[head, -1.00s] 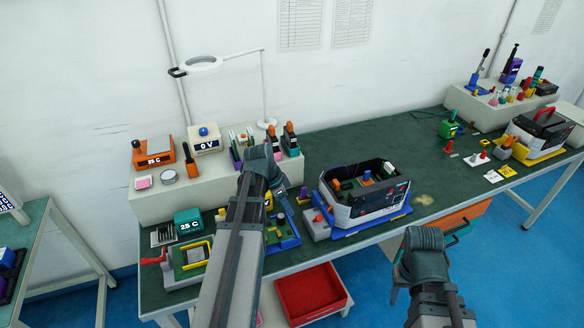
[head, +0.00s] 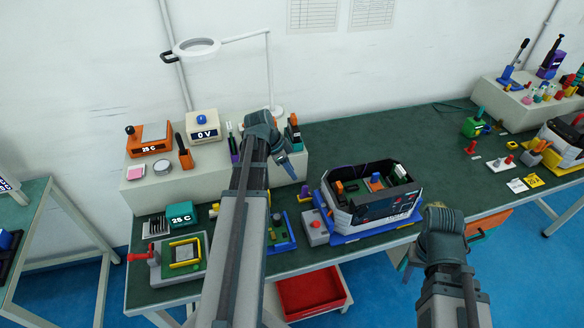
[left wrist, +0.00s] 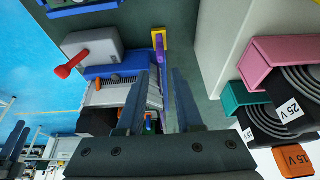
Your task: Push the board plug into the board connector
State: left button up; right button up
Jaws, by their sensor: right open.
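I cannot tell which small parts are the board plug and board connector. My left gripper (head: 291,170) is up to the left of the case, above the bench. In the left wrist view its two fingers (left wrist: 160,75) are apart, with nothing seen between them; the case (left wrist: 110,95) shows partly behind them. My right gripper (head: 408,262) hangs low in front of the bench, open.
A grey box with a red knob (head: 315,230) stands left of the case, near a small purple and yellow piece (head: 305,193). A raised white shelf (head: 160,195) holds instruments and a magnifier lamp (head: 196,47). The green bench top right of the case (head: 430,150) is largely clear.

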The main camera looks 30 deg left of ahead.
aim_at(305, 194)
pick_arm(q)
jog(key=b+x, duration=1.2)
jog(key=x, duration=0.1)
jog(key=shift+w+f, duration=0.1)
jog(key=shift+f, duration=0.25)
grip_shut()
dwell(1.4)
